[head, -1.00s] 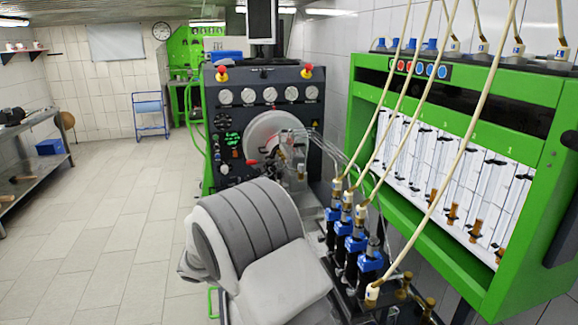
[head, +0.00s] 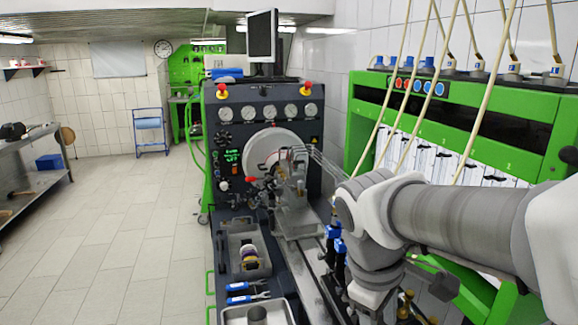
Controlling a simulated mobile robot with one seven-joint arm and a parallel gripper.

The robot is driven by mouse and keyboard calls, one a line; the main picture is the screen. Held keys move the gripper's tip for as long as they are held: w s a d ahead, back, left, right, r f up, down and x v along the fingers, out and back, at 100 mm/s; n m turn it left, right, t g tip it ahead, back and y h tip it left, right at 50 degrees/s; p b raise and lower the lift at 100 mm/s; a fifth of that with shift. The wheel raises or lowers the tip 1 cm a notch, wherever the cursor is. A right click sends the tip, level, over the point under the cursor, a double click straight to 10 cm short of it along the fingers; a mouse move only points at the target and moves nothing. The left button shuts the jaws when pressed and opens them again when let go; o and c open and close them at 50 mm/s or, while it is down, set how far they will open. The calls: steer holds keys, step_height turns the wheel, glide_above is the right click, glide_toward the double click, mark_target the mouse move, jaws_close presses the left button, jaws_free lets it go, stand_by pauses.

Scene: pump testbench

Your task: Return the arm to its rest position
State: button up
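My arm (head: 450,222) reaches in from the right edge of the head view. Its thick grey section runs left to a pale joint (head: 365,215), then bends down to another grey joint (head: 375,292). I cannot make out my gripper or its fingertips, so I cannot see whether it holds anything. The arm hides part of the green flow-tube cabinet and of the blue-topped injectors.
The test bench (head: 262,130) with gauges and disc stands in the middle. A grey tray (head: 250,268), blue-handled tools (head: 248,292) and a metal tray (head: 230,318) lie in front. The green cabinet (head: 545,135) and hoses are right. Floor is free at left.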

steer(key=s+r+m+t+y, duration=0.2)
steer(key=s+m+t, duration=0.2)
steer(key=m, duration=0.5)
steer(key=shift+s+d+y, duration=0.2)
steer(key=shift+s+y, duration=0.1)
steer(key=shift+s, duration=0.6)
steer(key=shift+d, duration=0.1)
